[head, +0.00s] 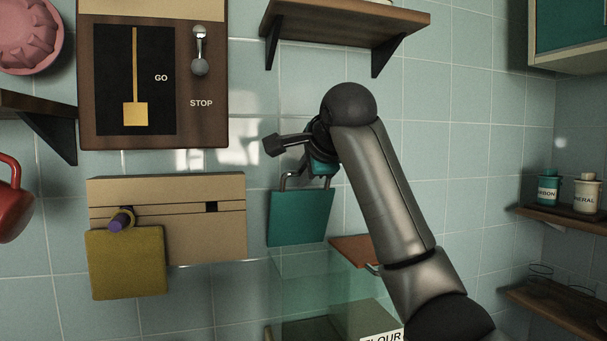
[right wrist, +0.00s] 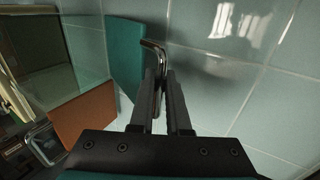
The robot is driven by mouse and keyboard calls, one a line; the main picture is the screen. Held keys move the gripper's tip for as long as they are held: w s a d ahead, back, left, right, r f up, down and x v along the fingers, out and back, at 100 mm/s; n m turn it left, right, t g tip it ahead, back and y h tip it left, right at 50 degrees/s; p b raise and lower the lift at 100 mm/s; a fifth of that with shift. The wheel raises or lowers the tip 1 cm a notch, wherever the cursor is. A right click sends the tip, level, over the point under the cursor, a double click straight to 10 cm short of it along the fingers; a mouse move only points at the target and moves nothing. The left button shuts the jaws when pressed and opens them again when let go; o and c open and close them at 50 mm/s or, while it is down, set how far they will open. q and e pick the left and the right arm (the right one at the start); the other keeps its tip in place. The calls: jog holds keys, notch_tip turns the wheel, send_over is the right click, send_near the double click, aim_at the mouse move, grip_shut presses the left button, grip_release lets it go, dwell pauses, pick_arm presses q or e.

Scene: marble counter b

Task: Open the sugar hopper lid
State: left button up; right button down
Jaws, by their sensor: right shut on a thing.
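A teal lid (head: 300,218) stands nearly upright near the tiled wall, above a clear-walled hopper (head: 310,285). No sugar label shows, so I cannot read which hopper it belongs to. My right gripper (head: 312,172) is at the lid's upper edge, shut on its metal handle (head: 286,182). In the right wrist view the fingers (right wrist: 160,90) close around the bent metal handle (right wrist: 153,46), with the teal lid (right wrist: 125,55) just left of them. My left gripper is not in view.
An orange-brown lid (head: 352,250) lies right of the teal one, above a FLOUR label (head: 382,337). A beige wall box (head: 210,195) with a hanging mustard cloth (head: 127,264) is at left. A wooden shelf (head: 345,20) is overhead.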

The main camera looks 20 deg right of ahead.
jog(key=c, duration=0.9)
grip_release()
jog(key=shift+s, duration=0.15)
jog(key=b+v, duration=0.4)
jog(key=v, duration=1.1)
jog(key=shift+b, duration=0.3)
jog(key=shift+s+r, duration=0.1)
